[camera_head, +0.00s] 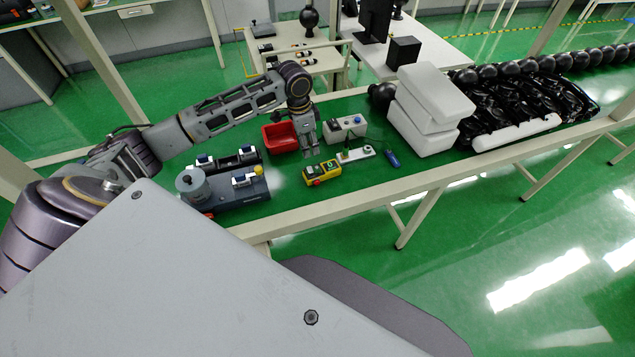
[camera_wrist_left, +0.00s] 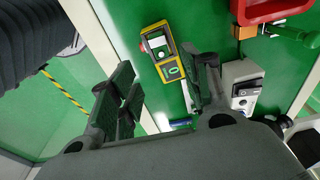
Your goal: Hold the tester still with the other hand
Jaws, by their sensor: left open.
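The yellow tester (camera_head: 322,172) lies on the green bench top near its front edge, with a light display panel and a green round part. It also shows in the left wrist view (camera_wrist_left: 161,52), beyond the open fingers and between them. My left gripper (camera_head: 309,151) points down just behind the tester and above it, apart from it as far as I can tell. In the left wrist view its two fingers (camera_wrist_left: 165,78) are spread with nothing between their pads. My right gripper is in neither view.
A red bin (camera_head: 279,138) stands behind my left gripper. A white box with a blue knob (camera_head: 344,129), a white strip (camera_head: 356,154) and a blue item (camera_head: 392,158) lie to the right. A dark fixture (camera_head: 228,195) is left. White foam blocks (camera_head: 421,140) stand farther right.

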